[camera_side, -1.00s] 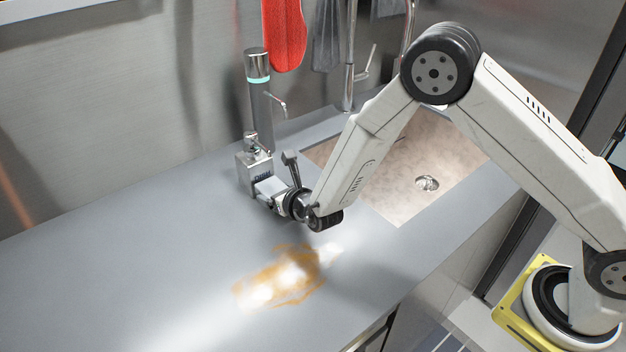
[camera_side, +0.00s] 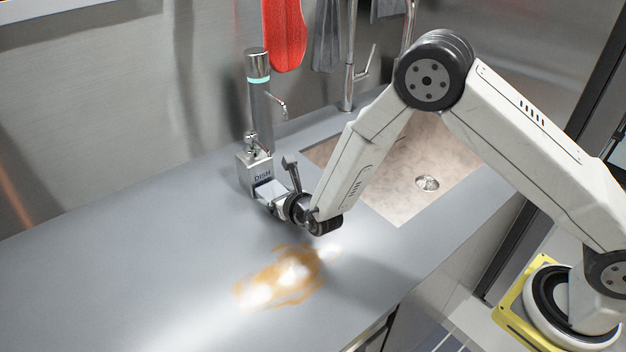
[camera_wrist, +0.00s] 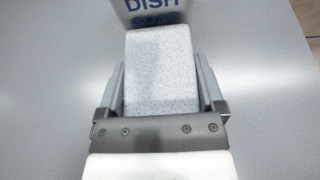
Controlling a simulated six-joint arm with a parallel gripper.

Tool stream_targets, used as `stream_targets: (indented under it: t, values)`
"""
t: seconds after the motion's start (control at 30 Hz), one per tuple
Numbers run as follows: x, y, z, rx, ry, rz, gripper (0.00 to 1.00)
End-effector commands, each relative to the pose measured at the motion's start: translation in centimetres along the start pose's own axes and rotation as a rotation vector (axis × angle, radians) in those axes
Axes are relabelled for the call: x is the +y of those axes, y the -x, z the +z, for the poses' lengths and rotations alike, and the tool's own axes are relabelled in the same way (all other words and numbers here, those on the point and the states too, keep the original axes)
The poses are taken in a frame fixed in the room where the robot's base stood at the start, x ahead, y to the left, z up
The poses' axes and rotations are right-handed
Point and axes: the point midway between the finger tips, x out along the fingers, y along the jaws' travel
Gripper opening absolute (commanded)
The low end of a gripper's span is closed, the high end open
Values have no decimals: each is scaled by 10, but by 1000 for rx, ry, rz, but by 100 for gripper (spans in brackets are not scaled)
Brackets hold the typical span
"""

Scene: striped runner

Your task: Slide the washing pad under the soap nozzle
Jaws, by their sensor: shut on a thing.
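The washing pad (camera_wrist: 158,72) is a pale speckled block, lying lengthwise between the two fingers of my gripper (camera_wrist: 160,90) in the wrist view. The fingers press on its left and right sides. A metal dish soap dispenser (camera_wrist: 152,10) stands at the pad's far end; the wrist view cuts off its top. In the side view the dispenser (camera_side: 246,178) stands on the counter with its pump nozzle (camera_side: 256,142) on top. My gripper (camera_side: 270,193) is low in front of it, and the pad is hard to tell apart there.
A stain (camera_side: 290,275) of orange-brown and white spreads on the grey counter (camera_side: 130,265) in front of my wrist. A tall cylinder (camera_side: 259,100) with a spout stands behind the dispenser. A sink (camera_side: 405,200) lies to the right. The counter's left is clear.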

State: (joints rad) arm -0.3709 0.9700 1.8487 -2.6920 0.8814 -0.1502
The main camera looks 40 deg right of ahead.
Motion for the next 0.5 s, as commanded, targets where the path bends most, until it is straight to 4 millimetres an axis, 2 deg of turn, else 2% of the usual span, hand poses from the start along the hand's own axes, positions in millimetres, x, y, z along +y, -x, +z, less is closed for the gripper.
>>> stream_targets:
  t: [0.5]
  values:
    - [0,-3,-6,-1,0,0,22]
